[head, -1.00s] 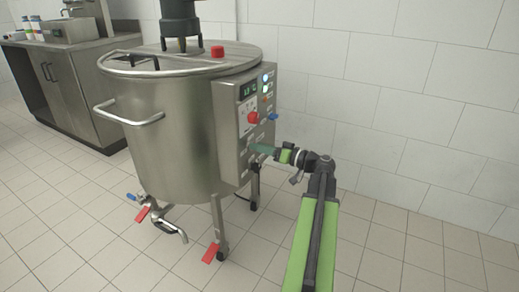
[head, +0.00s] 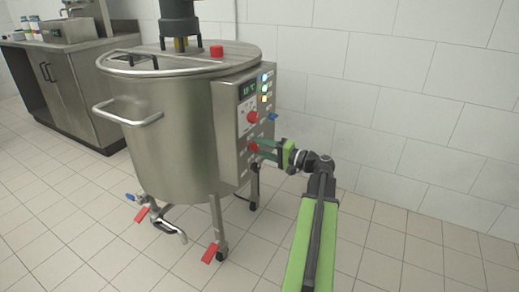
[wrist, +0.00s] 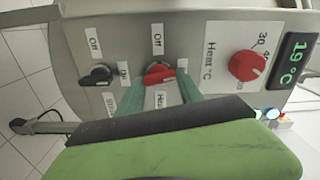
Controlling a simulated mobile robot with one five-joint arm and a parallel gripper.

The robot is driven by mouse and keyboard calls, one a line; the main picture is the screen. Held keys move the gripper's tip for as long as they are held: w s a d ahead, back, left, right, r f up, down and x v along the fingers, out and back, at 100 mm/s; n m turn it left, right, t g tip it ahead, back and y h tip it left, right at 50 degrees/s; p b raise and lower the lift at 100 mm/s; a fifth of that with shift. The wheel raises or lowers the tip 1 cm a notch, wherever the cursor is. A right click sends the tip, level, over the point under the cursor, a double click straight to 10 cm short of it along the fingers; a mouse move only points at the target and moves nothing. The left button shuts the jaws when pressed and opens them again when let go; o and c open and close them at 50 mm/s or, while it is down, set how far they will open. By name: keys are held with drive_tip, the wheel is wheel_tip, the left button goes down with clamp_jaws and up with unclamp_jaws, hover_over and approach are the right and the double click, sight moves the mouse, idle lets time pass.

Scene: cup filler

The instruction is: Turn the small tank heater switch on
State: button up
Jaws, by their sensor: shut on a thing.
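The small steel tank (head: 165,120) has a control panel (head: 228,130) on its right side. The red heater switch (wrist: 160,74) sits in the middle of the wrist view, with an "Off" label (wrist: 157,40) above it. It also shows in the head view (head: 253,147). My gripper (wrist: 163,92) is shut on this switch, with one green finger on each side. In the head view my gripper (head: 262,150) reaches the panel from the right. The fingers and green gripper body hide part of the switch and its lower label.
A black switch (wrist: 97,75) is left of the heater switch. The red heat dial (wrist: 247,66) and the display (wrist: 292,60), reading about 19 °C, are to its right. Red-handled valves (head: 210,253) hang low. Floor to the right is clear.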

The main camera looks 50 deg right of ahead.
drive_tip(key=shift+f+m, duration=0.1)
drive_tip(key=shift+m, duration=1)
drive_tip(key=o, duration=1.4)
drive_tip(key=v, duration=1.7)
drive_tip(key=shift+s, duration=0.25)
